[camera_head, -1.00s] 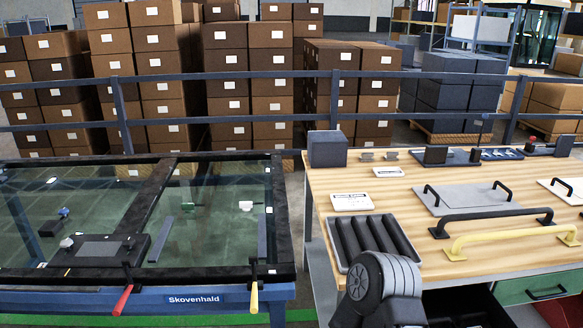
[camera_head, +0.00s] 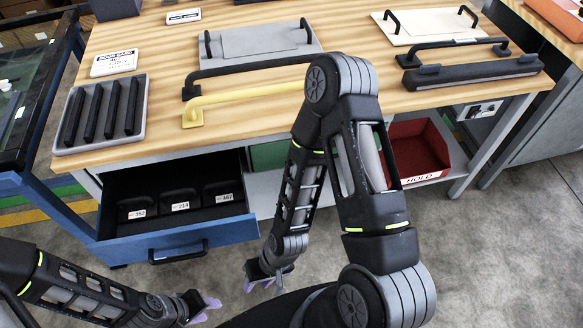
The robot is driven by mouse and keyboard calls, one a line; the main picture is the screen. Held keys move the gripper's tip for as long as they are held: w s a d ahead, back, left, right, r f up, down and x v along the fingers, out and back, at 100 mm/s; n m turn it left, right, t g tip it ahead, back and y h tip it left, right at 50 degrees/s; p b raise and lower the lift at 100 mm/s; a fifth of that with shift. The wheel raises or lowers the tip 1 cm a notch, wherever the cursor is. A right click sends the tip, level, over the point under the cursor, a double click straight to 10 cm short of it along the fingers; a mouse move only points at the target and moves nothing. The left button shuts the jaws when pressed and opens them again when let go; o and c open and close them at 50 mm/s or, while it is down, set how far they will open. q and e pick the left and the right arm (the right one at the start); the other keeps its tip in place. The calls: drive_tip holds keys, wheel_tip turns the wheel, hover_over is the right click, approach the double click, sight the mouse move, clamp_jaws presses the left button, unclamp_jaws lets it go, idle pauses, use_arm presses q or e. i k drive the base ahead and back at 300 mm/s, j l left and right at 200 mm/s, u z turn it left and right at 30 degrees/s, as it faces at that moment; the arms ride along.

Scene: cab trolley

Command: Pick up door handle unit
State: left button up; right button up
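I cannot tell for certain which part is the door handle unit. On the wooden bench lie a long black handle (camera_head: 245,70), a yellow handle (camera_head: 245,97) in front of it, and another black handle (camera_head: 455,46) behind a dark bar-shaped unit (camera_head: 480,68) at the right front edge. My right arm hides the right ends of the first two. My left gripper (camera_head: 207,306) is low at the bottom, with purple fingertips apart and empty. My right gripper (camera_head: 268,284) hangs below bench height in front of the open drawer, fingers apart and empty. Neither touches a handle.
The wooden bench (camera_head: 165,50) bears a grey tray (camera_head: 58,148) of black bars, a grey plate (camera_head: 258,42) and a cream plate (camera_head: 425,28) with grips. A blue-fronted drawer (camera_head: 190,240) stands open. A red bin (camera_head: 415,150) is beneath. Floor is clear at the right.

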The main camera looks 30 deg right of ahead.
sight(228, 191)
drive_tip(key=l, duration=0.6)
drive_tip(key=k+l, duration=0.15)
drive_tip(key=l, duration=1.05)
drive_tip(key=k+l, duration=0.15)
drive_tip(key=l, duration=0.45)
